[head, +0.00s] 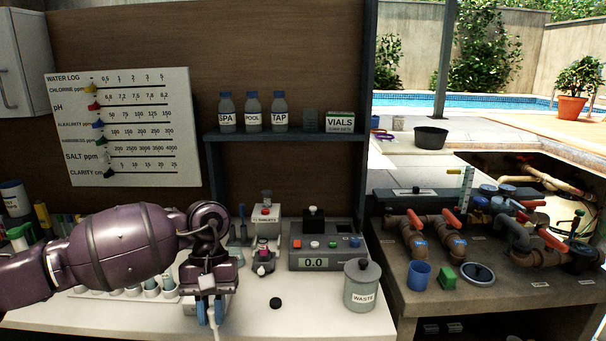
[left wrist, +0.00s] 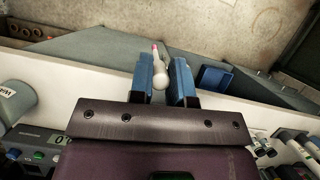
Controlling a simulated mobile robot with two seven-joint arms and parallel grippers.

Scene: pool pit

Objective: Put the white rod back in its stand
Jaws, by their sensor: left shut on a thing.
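My left gripper (head: 208,307) is over the front of the white counter, with its blue fingers pointing down. It is shut on the white rod, which shows as a pale length below the fingers (head: 214,328). In the left wrist view the white rod (left wrist: 160,76) sits between the blue fingers of the left gripper (left wrist: 165,82); its rounded end faces the camera and a pink-red tip is at the far end. I cannot tell for sure which thing is the rod's stand; a small dark blue holder (head: 241,234) stands behind the gripper. My right gripper is not in view.
A row of white-capped vials (head: 150,287) is left of the gripper, partly behind my arm. A grey meter (head: 325,253), a dark round cap (head: 275,303) and a WASTE jar (head: 362,289) are to the right. The counter's front middle is mostly clear.

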